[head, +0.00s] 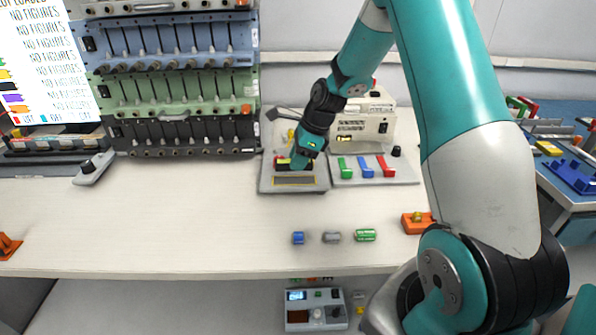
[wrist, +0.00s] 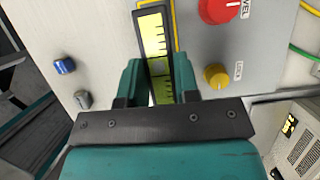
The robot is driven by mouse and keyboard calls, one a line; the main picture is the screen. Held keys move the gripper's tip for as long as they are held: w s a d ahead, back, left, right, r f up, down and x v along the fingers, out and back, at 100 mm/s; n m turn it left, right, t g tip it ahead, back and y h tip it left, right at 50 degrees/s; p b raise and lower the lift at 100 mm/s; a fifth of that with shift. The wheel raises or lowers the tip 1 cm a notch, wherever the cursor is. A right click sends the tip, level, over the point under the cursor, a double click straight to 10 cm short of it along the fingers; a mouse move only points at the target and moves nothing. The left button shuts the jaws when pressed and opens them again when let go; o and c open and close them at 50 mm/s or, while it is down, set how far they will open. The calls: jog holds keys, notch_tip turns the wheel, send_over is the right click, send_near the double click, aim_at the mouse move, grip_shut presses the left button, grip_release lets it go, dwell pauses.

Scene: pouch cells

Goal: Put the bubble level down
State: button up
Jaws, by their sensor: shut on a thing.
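My gripper (wrist: 158,78) is shut on the bubble level (wrist: 153,38), a dark bar with a lit yellow-green window and black tick marks. In the head view my gripper (head: 297,160) is low over a grey panel (head: 265,186) with a yellow-outlined dark rectangle (head: 295,181). In the wrist view the level covers much of the yellow outline (wrist: 176,25). The level (head: 296,167) is partly hidden by the fingers in the head view. I cannot tell whether it touches the panel.
A red knob (wrist: 220,8) and a yellow knob (wrist: 216,76) stand on the panel beside the level. A plate with green, blue and red levers (head: 366,168) is to the right. Small cylinders (head: 332,237) lie in front.

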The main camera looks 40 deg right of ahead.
jog(key=shift+f, duration=1.85)
jog(key=shift+f, duration=0.15)
jog(key=o, duration=1)
